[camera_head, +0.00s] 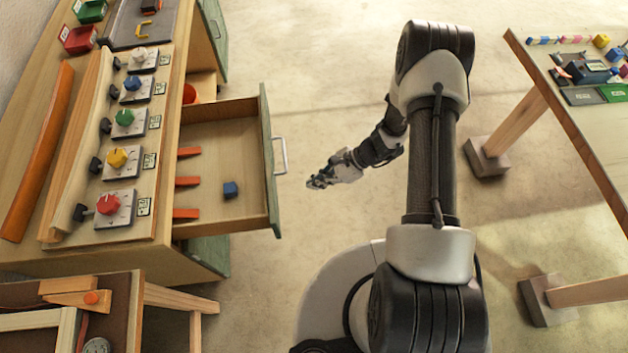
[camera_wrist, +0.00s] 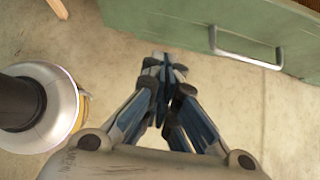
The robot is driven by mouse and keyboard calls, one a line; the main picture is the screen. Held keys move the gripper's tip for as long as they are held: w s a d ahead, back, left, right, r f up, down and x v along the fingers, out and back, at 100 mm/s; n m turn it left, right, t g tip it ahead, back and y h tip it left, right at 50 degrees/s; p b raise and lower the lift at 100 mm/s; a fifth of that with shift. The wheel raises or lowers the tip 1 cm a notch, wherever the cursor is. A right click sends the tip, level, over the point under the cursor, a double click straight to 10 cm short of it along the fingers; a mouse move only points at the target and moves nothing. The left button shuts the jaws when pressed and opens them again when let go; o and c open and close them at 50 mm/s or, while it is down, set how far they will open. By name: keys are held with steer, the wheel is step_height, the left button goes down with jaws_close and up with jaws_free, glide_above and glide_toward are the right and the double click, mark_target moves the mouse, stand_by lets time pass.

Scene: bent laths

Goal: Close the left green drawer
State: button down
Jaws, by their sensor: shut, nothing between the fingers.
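The green-fronted drawer (camera_head: 266,150) stands pulled out from the wooden cabinet in the head view. A metal handle (camera_head: 280,156) sits on its front. Inside lie a blue cube (camera_head: 230,189) and several orange strips (camera_head: 187,182) along the cabinet side. My gripper (camera_head: 316,183) is shut and empty, to the right of the drawer front and apart from it. In the wrist view my gripper (camera_wrist: 166,68) points toward the green drawer front (camera_wrist: 160,22), with the handle (camera_wrist: 245,58) to the right of the fingertips.
The cabinet top carries a row of coloured knobs (camera_head: 124,118) and a long orange bent lath (camera_head: 40,150). Another opening with a red object (camera_head: 190,93) shows behind the drawer. A second table (camera_head: 590,120) stands at the right. The floor between is clear.

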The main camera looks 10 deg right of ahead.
steer(key=a+f+b, duration=0.2)
steer(key=a+f, duration=0.3)
steer(key=a, duration=0.4)
steer(key=shift+w, duration=0.15)
steer(key=shift+a, duration=0.15)
